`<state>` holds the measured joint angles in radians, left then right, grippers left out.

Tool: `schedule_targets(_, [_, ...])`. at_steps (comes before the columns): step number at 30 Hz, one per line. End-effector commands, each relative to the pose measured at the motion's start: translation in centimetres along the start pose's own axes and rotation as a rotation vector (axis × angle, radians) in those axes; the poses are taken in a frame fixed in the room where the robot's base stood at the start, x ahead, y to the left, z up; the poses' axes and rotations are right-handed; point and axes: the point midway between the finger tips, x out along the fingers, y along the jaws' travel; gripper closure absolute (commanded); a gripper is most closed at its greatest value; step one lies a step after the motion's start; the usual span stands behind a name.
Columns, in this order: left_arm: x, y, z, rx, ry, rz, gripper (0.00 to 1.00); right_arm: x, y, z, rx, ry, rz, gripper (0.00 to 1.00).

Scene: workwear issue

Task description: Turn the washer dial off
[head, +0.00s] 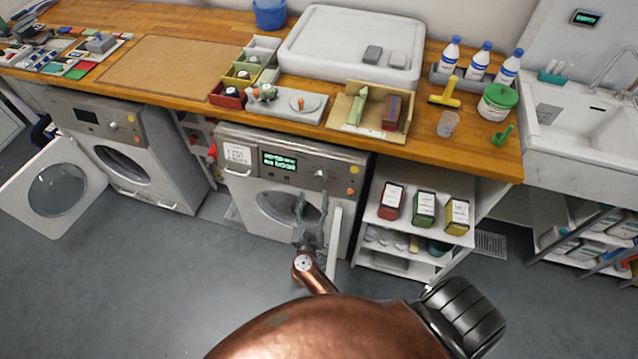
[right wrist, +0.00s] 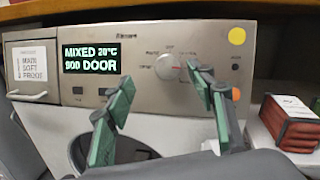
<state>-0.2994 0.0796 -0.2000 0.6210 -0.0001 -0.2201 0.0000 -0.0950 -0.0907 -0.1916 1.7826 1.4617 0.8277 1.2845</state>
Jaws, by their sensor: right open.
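The washer (head: 289,185) stands under the counter in the middle of the head view. Its round pale dial (right wrist: 168,67) sits on the metal control panel, right of the lit display (right wrist: 90,60); the dial also shows in the head view (head: 319,174). The display reads "MIXED 20°C 900 DOOR". Small labels ring the dial; its exact setting is hard to read. My right gripper (right wrist: 163,82) is open and empty, its green-padded fingers in front of the panel. The right finger partly covers the panel beside the dial; contact cannot be told. My left gripper is out of view.
The washer's white door (head: 334,240) appears to stand open, edge-on right of my right gripper. A second machine (head: 125,150) with an open round door stands at left. Shelves with boxes (head: 425,207) are at right. The wooden counter (head: 230,107) overhangs the panel.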

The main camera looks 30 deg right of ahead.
Motion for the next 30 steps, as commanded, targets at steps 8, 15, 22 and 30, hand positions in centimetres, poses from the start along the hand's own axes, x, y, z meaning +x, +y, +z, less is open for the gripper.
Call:
schedule_targets(8, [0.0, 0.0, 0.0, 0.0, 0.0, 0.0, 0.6, 1.7, -0.5, -1.4, 0.065, 0.052, -0.053, 0.49])
schedule_targets(15, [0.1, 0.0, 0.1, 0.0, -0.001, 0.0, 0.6, 5.5, -0.7, -1.6, 0.061, 0.051, -0.052, 0.49])
schedule_targets(22, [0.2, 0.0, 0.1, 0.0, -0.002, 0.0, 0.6, 7.4, -0.8, -1.8, 0.062, 0.052, -0.05, 0.49])
schedule_targets(30, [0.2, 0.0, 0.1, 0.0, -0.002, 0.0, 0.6, 7.5, -0.8, -1.8, 0.062, 0.053, -0.051, 0.49])
